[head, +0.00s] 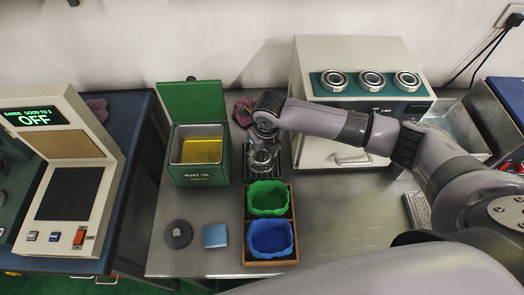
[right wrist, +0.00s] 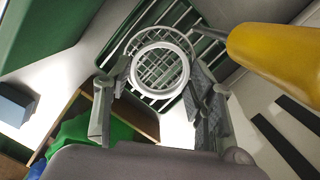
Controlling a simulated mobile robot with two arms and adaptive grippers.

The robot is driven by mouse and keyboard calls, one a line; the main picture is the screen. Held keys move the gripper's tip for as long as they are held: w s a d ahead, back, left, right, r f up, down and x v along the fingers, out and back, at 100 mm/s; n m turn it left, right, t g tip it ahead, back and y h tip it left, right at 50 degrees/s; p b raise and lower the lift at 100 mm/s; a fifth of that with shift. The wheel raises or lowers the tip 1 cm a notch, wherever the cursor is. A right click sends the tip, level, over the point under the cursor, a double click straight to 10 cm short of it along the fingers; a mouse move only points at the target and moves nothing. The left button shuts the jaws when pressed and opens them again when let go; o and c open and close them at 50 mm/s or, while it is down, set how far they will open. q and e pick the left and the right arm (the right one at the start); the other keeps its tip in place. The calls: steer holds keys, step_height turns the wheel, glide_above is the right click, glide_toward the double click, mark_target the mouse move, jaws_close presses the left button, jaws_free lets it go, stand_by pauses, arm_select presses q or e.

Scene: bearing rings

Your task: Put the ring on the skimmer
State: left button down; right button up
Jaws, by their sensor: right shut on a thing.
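My right gripper (head: 263,158) is above the small green slatted rack, behind the green bin. In the right wrist view its fingers (right wrist: 162,82) stand on either side of a pale metal ring (right wrist: 160,49), shut on it. A thin wire hoop with mesh, which looks like the skimmer (right wrist: 128,44), shows around and through the ring. Whether the ring touches the mesh I cannot tell. A thick yellow handle (right wrist: 275,58) with a grey rod reaches in from the right towards the hoop. My left gripper is not in view.
The green rust-oil box (head: 189,179) stands left of the gripper, lid up. A wooden tray (head: 271,216) holds a green and a blue bin. A cream machine (head: 350,52) with three bearings stands behind right. A grey disc (head: 178,234) and blue block (head: 215,236) lie front left.

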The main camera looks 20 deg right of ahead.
steer(key=shift+f, duration=0.4)
stand_by(0.7)
steer(key=o, duration=1.2)
step_height(320, 180, up, 6)
steer(key=p, duration=0.5)
steer(key=shift+p, duration=0.3)
